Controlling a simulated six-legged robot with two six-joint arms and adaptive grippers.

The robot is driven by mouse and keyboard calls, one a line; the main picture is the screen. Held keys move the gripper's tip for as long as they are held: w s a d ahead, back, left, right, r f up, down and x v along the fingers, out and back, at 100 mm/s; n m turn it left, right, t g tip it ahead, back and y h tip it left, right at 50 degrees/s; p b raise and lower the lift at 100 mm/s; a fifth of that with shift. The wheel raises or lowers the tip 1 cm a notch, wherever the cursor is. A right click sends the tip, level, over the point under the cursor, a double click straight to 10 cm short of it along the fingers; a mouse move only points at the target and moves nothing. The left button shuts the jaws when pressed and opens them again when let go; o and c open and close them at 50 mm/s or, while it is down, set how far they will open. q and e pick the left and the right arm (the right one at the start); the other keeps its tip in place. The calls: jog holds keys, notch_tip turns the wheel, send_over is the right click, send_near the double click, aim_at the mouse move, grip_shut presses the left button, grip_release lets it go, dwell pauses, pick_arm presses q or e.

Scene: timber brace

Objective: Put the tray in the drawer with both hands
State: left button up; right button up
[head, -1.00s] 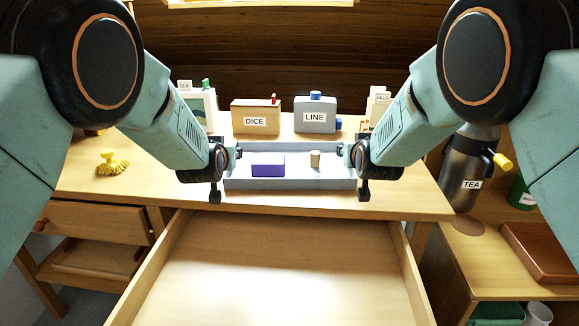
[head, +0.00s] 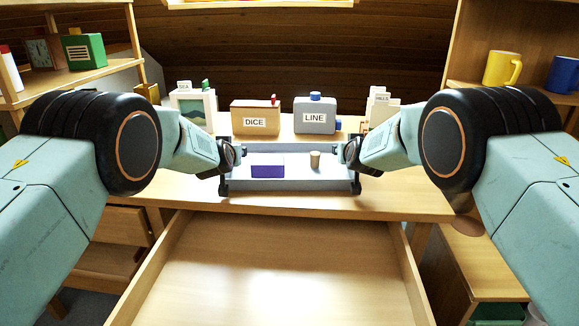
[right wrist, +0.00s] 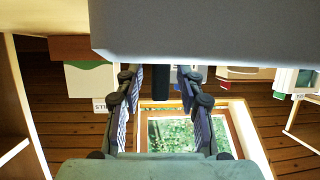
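The grey-blue tray (head: 300,186) sits on the desk behind the drawer, holding a purple box (head: 267,171) and a small tan cylinder (head: 315,159). The drawer (head: 265,265) is pulled out and looks empty. My left gripper (head: 224,184) is at the tray's left end; its finger gap is hidden. My right gripper (head: 356,184) is at the right end. In the right wrist view its fingers (right wrist: 160,76) are apart, close to the tray's pale wall (right wrist: 200,30). A dark piece shows between them; I cannot tell whether it is touched.
Shelves flank the desk, with a yellow mug (head: 502,68) at right. The space above the drawer is clear.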

dwell(0.3)
pick_arm(q)
grip_shut()
pick_arm(e)
grip_shut()
jog(key=shift+r, duration=0.1)
